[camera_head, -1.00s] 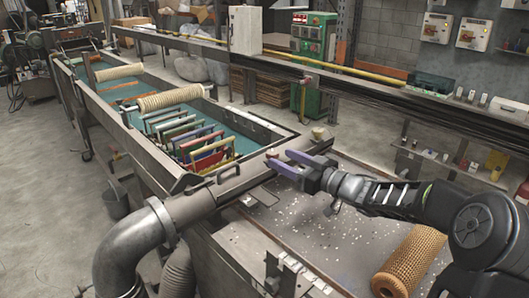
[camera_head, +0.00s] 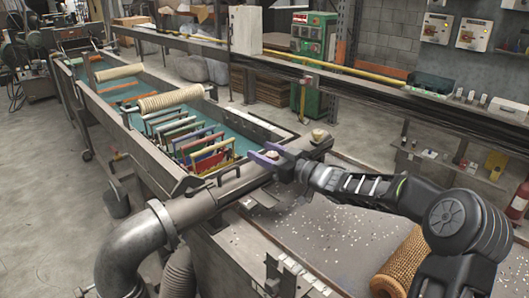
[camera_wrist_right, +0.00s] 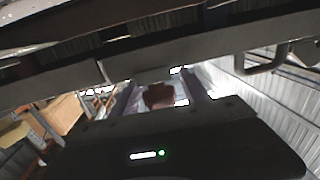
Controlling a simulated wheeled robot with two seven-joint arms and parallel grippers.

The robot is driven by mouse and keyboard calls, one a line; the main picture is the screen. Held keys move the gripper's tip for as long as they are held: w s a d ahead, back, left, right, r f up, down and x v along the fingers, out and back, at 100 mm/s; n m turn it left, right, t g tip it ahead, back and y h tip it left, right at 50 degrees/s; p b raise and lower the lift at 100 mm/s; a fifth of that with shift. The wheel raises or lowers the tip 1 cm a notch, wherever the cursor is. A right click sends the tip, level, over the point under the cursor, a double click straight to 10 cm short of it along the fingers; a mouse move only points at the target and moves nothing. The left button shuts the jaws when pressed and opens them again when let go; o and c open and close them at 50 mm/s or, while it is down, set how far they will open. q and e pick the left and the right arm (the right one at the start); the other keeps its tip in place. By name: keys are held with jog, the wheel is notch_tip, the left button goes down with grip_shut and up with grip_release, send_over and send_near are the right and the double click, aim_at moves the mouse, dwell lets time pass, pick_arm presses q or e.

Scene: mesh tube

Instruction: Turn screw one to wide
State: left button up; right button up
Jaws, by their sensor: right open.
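A small reddish-brown screw head (camera_head: 271,154) stands on the metal crossbeam at the end of the trough. A second, tan screw head (camera_head: 319,135) stands further right on the same beam. I cannot tell from markings which is screw one. My right gripper (camera_head: 264,152) is open, with its purple fingers on either side of the reddish-brown head. In the right wrist view the brown head (camera_wrist_right: 158,97) shows between the two fingers (camera_wrist_right: 158,92). I cannot tell whether they touch it. My left gripper is not in view.
A metal handle (camera_head: 222,173) and a large grey pipe (camera_head: 135,250) lie left of the gripper. The trough holds several coloured frames (camera_head: 205,150) and a pale roll (camera_head: 170,99). A tan mesh tube (camera_head: 405,265) lies on the speckled table (camera_head: 330,235) below my right arm.

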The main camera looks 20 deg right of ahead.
grip_shut()
dwell(0.4)
jog(key=shift+r+p, duration=0.2)
jog(key=shift+p, duration=0.2)
jog(key=n+g+y+p, duration=0.1)
jog(key=p, duration=0.2)
jog(key=r+n+y+p, duration=0.1)
jog(key=y+p, duration=0.1)
jog(key=p, duration=0.1)
jog(key=shift+a+g, duration=0.2)
jog(key=shift+g, duration=0.2)
jog(key=shift+s+a+f+n+g+y+p, duration=0.1)
jog(key=shift+f+n+g+y+p, duration=0.15)
jog(key=shift+n+g+y+p, duration=0.4)
jog(key=shift+s+a+f+n+g+y, duration=0.1)
jog(key=shift+s+f+n+g+y, duration=0.1)
jog(key=shift+n+g+y, duration=0.2)
jog(key=shift+s+a+f+n+g+y, duration=0.1)
jog(key=shift+f+n+g+y, duration=0.15)
jog(key=shift+n+y, duration=0.2)
